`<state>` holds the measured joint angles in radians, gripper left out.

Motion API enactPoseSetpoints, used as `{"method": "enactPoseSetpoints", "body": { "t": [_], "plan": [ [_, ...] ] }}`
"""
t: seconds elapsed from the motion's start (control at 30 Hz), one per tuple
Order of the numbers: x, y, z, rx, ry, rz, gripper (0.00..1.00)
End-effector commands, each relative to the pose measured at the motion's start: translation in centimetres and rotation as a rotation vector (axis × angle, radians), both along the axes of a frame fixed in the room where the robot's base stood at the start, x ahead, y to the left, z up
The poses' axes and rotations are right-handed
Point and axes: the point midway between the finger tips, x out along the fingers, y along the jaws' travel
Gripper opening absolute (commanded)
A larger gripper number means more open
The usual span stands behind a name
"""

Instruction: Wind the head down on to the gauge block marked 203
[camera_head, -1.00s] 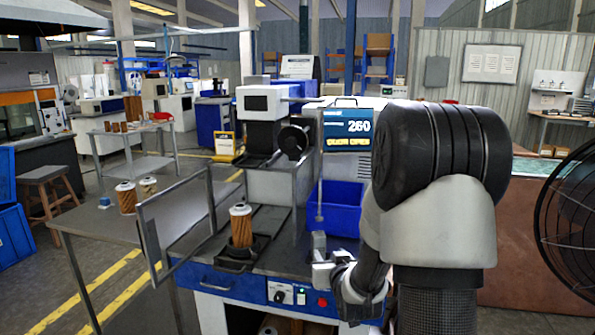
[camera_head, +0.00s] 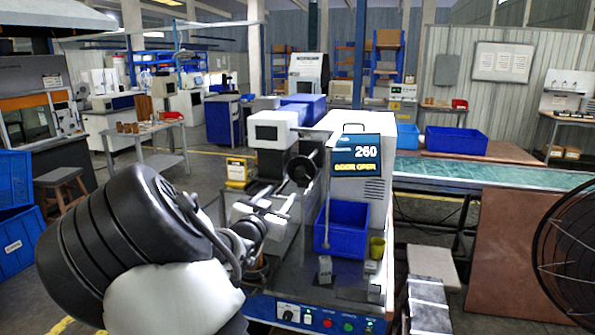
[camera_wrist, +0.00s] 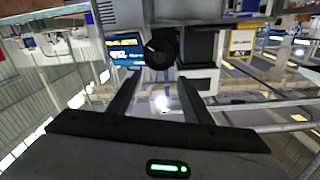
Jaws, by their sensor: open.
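The black handwheel (camera_head: 303,170) is on the side of the white-headed machine (camera_head: 272,130). The screen (camera_head: 356,155) reads 260, with DOOR OPEN under it. A grey gauge block (camera_head: 325,270) stands on the bench top; its mark is too small to read surely. My gripper (camera_head: 260,211) is open and empty, left of and below the wheel. In the upside-down wrist view the wheel (camera_wrist: 158,53) shows beyond and between my parted fingers (camera_wrist: 158,88), apart from them. My arm mostly hides the cartridge nest, and no block is visible under the head.
A blue bin (camera_head: 342,228) and a small yellow-green cup (camera_head: 377,247) stand right of the wheel. More small grey blocks (camera_head: 371,268) lie near the bench's right edge. A control panel (camera_head: 320,318) runs along the front. A fan (camera_head: 565,235) stands far right.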

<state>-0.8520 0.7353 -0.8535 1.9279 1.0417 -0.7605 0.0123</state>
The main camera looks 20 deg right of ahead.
Motion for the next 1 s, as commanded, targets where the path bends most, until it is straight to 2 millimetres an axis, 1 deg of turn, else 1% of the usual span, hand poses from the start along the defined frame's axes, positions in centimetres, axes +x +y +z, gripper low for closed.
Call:
{"method": "enactPoseSetpoints", "body": {
  "t": [0.17,0.5,0.7,0.83,1.0],
  "plan": [
    [2.0,-1.7,-0.1,-0.002,0.0,-0.004,0.45],
    [8.2,-6.1,0.0,-0.003,0.001,-0.003,0.45],
    [11.4,-8.3,-0.1,-0.002,0.002,-0.001,0.45],
    [12.8,-9.2,-0.1,-0.002,0.003,-0.002,0.45],
    [13.7,-9.8,-0.1,-0.001,0.002,-0.001,0.45]
  ]
}}
